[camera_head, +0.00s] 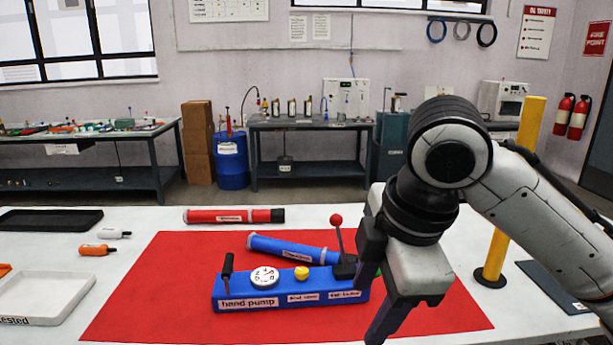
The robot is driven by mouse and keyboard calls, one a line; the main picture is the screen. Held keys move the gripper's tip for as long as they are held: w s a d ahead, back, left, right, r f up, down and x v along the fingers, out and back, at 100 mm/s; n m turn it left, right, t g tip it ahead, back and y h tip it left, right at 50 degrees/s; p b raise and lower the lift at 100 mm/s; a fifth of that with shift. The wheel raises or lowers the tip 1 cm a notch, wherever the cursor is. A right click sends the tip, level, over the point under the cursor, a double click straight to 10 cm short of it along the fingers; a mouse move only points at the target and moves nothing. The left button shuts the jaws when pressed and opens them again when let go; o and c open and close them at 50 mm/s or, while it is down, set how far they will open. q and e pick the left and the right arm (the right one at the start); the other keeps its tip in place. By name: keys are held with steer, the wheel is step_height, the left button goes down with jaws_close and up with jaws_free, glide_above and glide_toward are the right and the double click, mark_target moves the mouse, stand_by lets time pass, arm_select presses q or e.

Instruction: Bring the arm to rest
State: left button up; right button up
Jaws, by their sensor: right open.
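My right arm (500,185) reaches in from the right over the table. Its gripper (374,295) is open, with nothing seen between its fingers. It hangs at the right end of the blue hand pump (240,290), hiding part of that end. I cannot tell whether it touches the pump. The pump has a gauge (264,278), a yellow knob (301,272) and a lever with a red ball (336,219). A blue tube (290,249) lies behind the pump on the red mat (150,300). A red tube (235,216) lies at the mat's back edge. My left gripper is not in view.
A white tray (75,284) marked "tested" and a black tray (50,213) lie at the left. An orange bottle (97,250) and a white one (112,233) lie near them. A yellow post (510,200) stands at the right, close to my arm. The mat's left part is clear.

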steer(key=w+a+f+m+y, duration=0.1)
steer(key=a+f+m+y, duration=0.25)
steer(key=f, duration=0.35)
steer(key=w+a+f+m+y, duration=0.2)
steer(key=a+f, duration=0.3)
steer(key=f, duration=0.3)
step_height(320, 180, down, 9)
steer(key=d+m+t, duration=0.1)
steer(key=m+t, duration=0.2)
steer(key=m, duration=0.1)
steer(key=s+d+f+m+t+h, duration=0.1)
steer(key=s+d+f+m+h, duration=0.1)
steer(key=s+d+f, duration=0.6)
steer(key=s+d+f+m+t+h, duration=0.1)
steer(key=s+d+f+m+h, duration=0.1)
steer(key=s+d+f+m, duration=0.3)
steer(key=s+d+f, duration=0.3)
steer(key=s+f, duration=0.3)
steer(key=f, duration=0.1)
steer(key=shift+s+f, duration=0.15)
steer(key=shift+f, duration=0.05)
steer(key=shift+m+h, duration=0.25)
